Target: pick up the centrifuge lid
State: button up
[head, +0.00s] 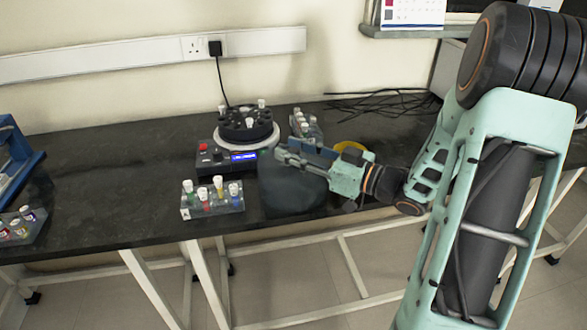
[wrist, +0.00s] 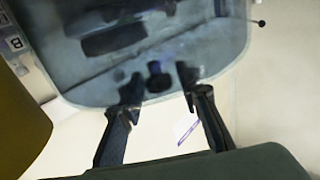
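The centrifuge lid (head: 290,194) is a smoky, see-through dome near the bench's front edge, right of the tube rack. In the wrist view the lid (wrist: 205,45) fills the upper part, with a dark knob (wrist: 158,78) near its lower edge. My gripper (head: 282,153) is over the lid in the head view and hides part of it. In the wrist view my gripper (wrist: 158,88) has its fingers apart, one on each side of the knob, with gaps visible. I cannot tell how deep the knob sits between them. The centrifuge (head: 210,160) stands uncovered behind, its black rotor holding white-capped tubes.
A clear tube rack (head: 213,206) stands left of the lid, and another rack (head: 306,126) stands behind my gripper. A yellow object (head: 350,147) is partly hidden by my arm. Black cables (head: 385,103) lie at the back. The bench's left middle (head: 110,180) is clear.

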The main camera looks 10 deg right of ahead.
grip_shut()
jog(key=shift+r, duration=0.45)
notch_tip(320, 180, up, 2)
jog(key=shift+r+p, duration=0.2)
jog(key=shift+p, duration=0.4)
jog(key=s+a+r, duration=0.1)
jog(key=s+r, duration=0.8)
jog(key=s, duration=0.4)
jog(key=shift+s+r+p, duration=0.2)
jog(key=shift+s+p, duration=0.1)
jog(key=shift+s, duration=0.1)
